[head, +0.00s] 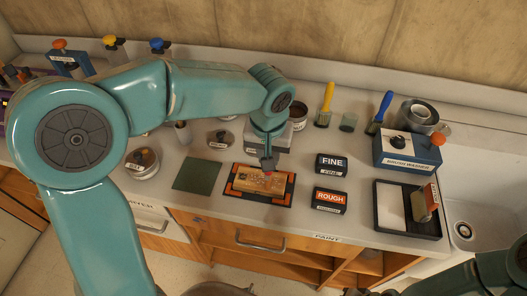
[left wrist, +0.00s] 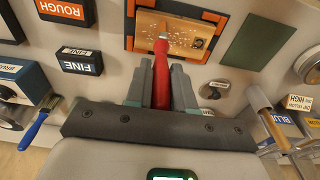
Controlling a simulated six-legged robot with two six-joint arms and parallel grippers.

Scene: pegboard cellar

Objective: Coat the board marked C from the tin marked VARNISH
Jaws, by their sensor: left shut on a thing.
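My left gripper (head: 268,160) points down over the worktop and is shut on a red-handled tool (left wrist: 161,75). The tool's far end reaches over a wooden board (head: 257,181), and I cannot tell whether it touches. The board lies in a black mat with orange corners (head: 233,191); it also shows in the left wrist view (left wrist: 190,42). Dark marks show on the board, but its letter is unreadable. An open tin (head: 298,112) with dark contents stands behind the gripper, its label hidden. No VARNISH marking is legible. My right gripper is out of view.
FINE (head: 331,165) and ROUGH (head: 330,200) blocks lie right of the mat. A green mat (head: 197,174) lies left. A yellow-handled brush (head: 326,98), a blue-handled brush (head: 382,108), a brush washer (head: 405,152) and a black tray (head: 409,233) stand farther right, beside a sink (head: 480,185).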

